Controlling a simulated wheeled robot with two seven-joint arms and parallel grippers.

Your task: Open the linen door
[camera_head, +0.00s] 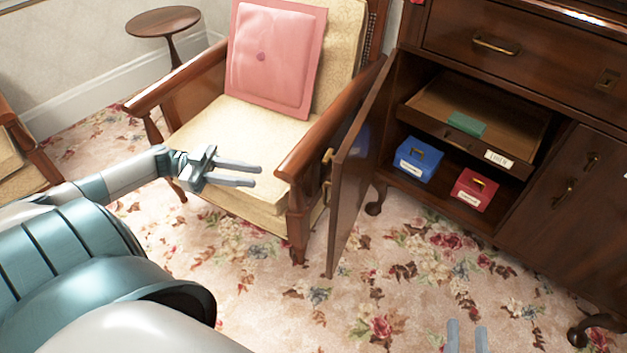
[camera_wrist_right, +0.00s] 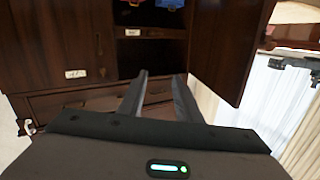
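The cabinet door (camera_head: 355,170) stands swung wide open at the left of the cabinet bay, close to the armchair's front. Brass hardware (camera_head: 328,157) shows on its outer face. The open door also shows at the right of the right wrist view (camera_wrist_right: 228,50). My left gripper (camera_head: 257,174) is open and empty in front of the armchair seat, left of the door and apart from it. My right gripper (camera_head: 466,335) shows only its fingertips at the bottom edge. In the right wrist view it (camera_wrist_right: 160,83) is open, with nothing between its fingers, facing the cabinet.
Inside the bay are a tray (camera_head: 520,105) with a white label (camera_head: 498,158) and a green item (camera_head: 466,123), a blue box (camera_head: 417,158) and a red box (camera_head: 474,189). A closed door (camera_head: 565,190) is at right. The armchair (camera_head: 235,125) crowds the open door. Carpet in front is clear.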

